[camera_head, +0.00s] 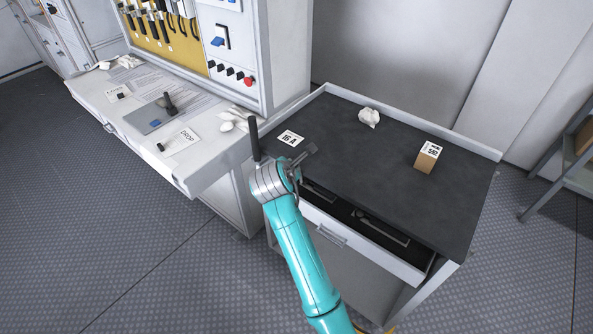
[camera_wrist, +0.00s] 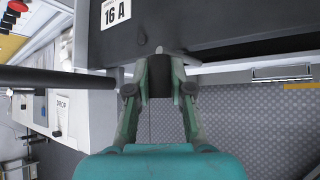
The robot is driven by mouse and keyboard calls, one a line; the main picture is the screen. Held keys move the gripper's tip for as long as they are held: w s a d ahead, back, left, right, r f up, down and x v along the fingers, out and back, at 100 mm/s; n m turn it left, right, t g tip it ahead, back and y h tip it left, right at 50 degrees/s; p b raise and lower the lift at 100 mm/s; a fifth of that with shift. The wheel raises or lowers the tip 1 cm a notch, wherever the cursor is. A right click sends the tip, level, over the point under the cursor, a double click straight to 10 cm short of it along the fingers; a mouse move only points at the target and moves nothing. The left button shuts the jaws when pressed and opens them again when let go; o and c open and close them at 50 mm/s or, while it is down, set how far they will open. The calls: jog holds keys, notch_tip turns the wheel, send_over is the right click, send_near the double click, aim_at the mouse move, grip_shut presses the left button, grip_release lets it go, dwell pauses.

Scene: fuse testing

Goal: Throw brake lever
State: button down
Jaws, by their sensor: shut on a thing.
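A dark upright rod (camera_head: 254,138), possibly the brake lever, stands between the white bench and the dark-topped cabinet. Its foot is hidden behind my wrist. In the wrist view a dark rod (camera_wrist: 60,79) comes in from the left and reaches the left finger. My gripper (camera_wrist: 158,88) is shut on a dark piece (camera_wrist: 158,84) between its fingertips, beside the cabinet edge. I cannot tell whether this piece belongs to the rod. In the head view my gripper (camera_head: 300,158) is partly hidden by the wrist.
The cabinet's dark top (camera_head: 390,185) holds a "16 A" label (camera_head: 290,138), a crumpled white piece (camera_head: 369,117) and a small box (camera_head: 428,157). Its drawer (camera_head: 360,240) stands partly open. The white bench (camera_head: 215,172) holds papers and a dark handled device (camera_head: 168,104). A shelf (camera_head: 565,160) stands right.

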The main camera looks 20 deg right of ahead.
jog(key=w+f+g, duration=0.1)
jog(key=w+a+f+n+g+h, duration=0.1)
jog(key=g, duration=0.1)
jog(key=shift+n+h, duration=0.3)
jog(key=shift+s+f, duration=0.1)
dwell(0.5)
jog(key=c, duration=1)
grip_release()
jog(key=shift+d, duration=0.1)
jog(key=shift+r, duration=0.25)
jog(key=v, duration=1.1)
jog(key=shift+s+a+r, duration=0.1)
jog(key=shift+a+r, duration=0.1)
jog(key=shift+a, duration=0.25)
